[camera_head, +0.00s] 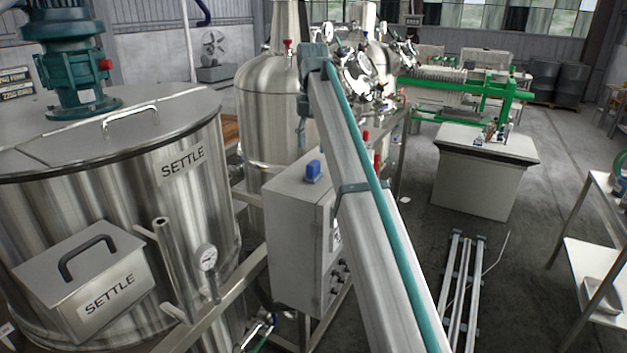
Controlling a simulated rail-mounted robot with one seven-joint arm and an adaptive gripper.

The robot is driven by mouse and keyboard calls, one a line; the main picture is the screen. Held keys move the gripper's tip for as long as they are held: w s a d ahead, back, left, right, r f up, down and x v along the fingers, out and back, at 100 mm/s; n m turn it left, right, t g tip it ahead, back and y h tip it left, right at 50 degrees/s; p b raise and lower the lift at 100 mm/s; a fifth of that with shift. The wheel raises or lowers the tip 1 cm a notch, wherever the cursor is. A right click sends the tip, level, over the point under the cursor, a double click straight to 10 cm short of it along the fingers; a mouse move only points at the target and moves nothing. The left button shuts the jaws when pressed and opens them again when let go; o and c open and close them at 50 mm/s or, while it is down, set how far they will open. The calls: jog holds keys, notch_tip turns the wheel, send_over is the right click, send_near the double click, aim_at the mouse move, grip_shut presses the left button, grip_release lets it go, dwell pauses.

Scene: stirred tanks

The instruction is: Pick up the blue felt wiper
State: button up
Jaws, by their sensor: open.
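A small blue block, which looks like the blue felt wiper (313,168), sits on top of the grey control box (290,200), near the middle of the view. My arm's long metal link with a teal hose runs from the bottom edge up and away, passing just right of the blue block. My gripper (301,135) hangs down at the far end of the link, small and seen nearly edge-on. It is open and appears empty. In the picture it is above and slightly left of the block, apart from it. Its fingertips are hard to make out.
A large steel tank marked SETTLE (180,210), with a lidded SETTLE box (85,290), fills the left. Another steel vessel (270,120) stands behind the control box. A grey bench (475,180) and green-framed press (455,85) stand right. Some floor between is clear.

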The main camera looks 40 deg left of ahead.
aim_at(313, 162)
notch_tip(313, 162, down, 2)
jog(key=shift+b, duration=0.5)
jog(key=shift+w+f+p, duration=0.2)
jog(key=shift+f+p, duration=1.4)
jog(key=shift+f, duration=1)
grip_shut()
